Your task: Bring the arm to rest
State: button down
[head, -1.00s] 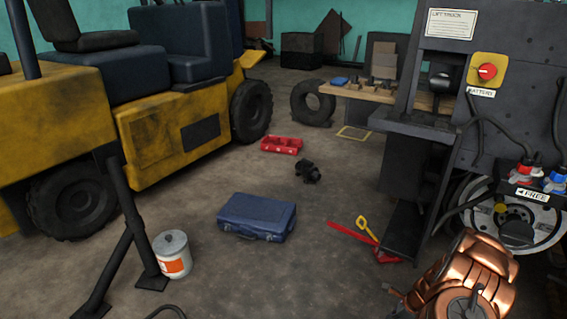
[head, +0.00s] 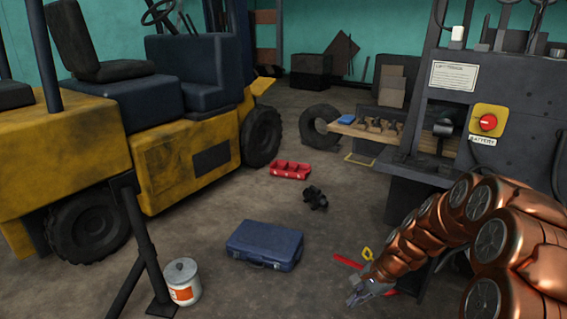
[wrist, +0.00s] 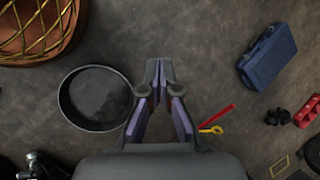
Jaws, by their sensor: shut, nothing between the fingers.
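My copper-coloured arm reaches in from the right of the head view and hangs down toward the floor. My gripper (head: 368,292) is at its end, low in front of the red bar on the floor. In the wrist view my gripper (wrist: 159,65) points over bare floor with its fingertips together and nothing between them. The gripper's shape is small and partly blurred in the head view.
A blue case (head: 265,245), a white bucket (head: 182,282), a red tray (head: 290,170) and a red bar (head: 347,261) are on the floor. A round dark pan (wrist: 95,98) lies beside my gripper. A yellow forklift (head: 190,165) stands left; a grey panel (head: 455,107) stands right.

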jog(key=s+a+r+n+g+p, duration=0.1)
jog(key=s+a+r+n+p, duration=0.25)
jog(key=s+r, duration=0.55)
jog(key=s+d+r+n+h+p, duration=0.1)
jog(key=s+r+n+p, duration=0.3)
jog(key=s+r, duration=0.7)
jog(key=s+d+r+n+g+h+p, duration=0.1)
jog(key=s+r+n+h+p, duration=0.3)
jog(key=s+r+p, duration=0.3)
jog(key=s+r+n, duration=0.1)
jog(key=s+r, duration=0.3)
jog(key=s, duration=0.2)
jog(key=shift+d, duration=0.3)
jog(key=shift+d, duration=0.1)
